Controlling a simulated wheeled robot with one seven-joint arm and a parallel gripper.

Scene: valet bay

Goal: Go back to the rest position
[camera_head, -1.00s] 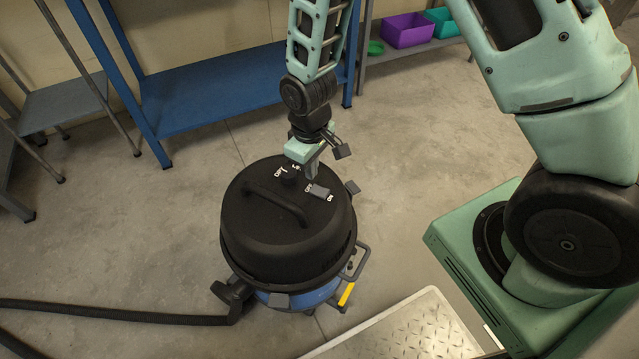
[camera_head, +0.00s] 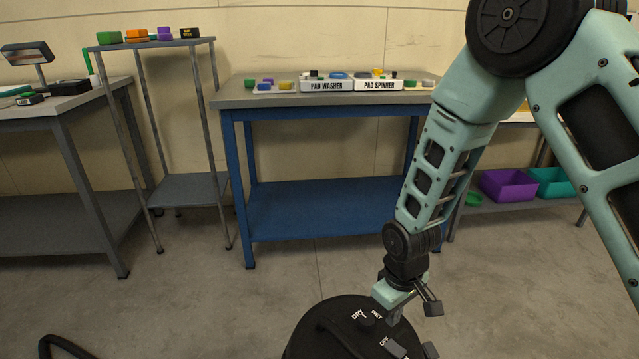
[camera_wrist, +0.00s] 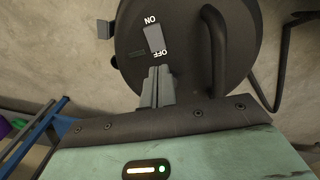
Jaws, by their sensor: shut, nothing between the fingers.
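My gripper (camera_head: 394,316) is over the black lid of the vacuum (camera_head: 312,330), at the bottom of the head view. In the wrist view its two fingers (camera_wrist: 158,72) are shut together and empty, pointing toward the OFF end of a grey rocker switch (camera_wrist: 155,40) marked ON and OFF. I cannot tell how large the gap to the lid is. The switch also shows in the head view (camera_head: 395,348), with a dial (camera_head: 366,320) marked DRY and WET beside it. The vacuum's lower body is out of the head view.
A blue workbench (camera_head: 320,205) behind holds bins labelled PAD WASHER (camera_head: 326,86) and PAD SPINNER (camera_head: 379,85). A grey stand (camera_head: 190,188) and a grey table (camera_head: 60,107) are at left. Purple (camera_head: 508,186) and teal (camera_head: 556,182) bins sit on a shelf at right. Floor before the workbench is clear.

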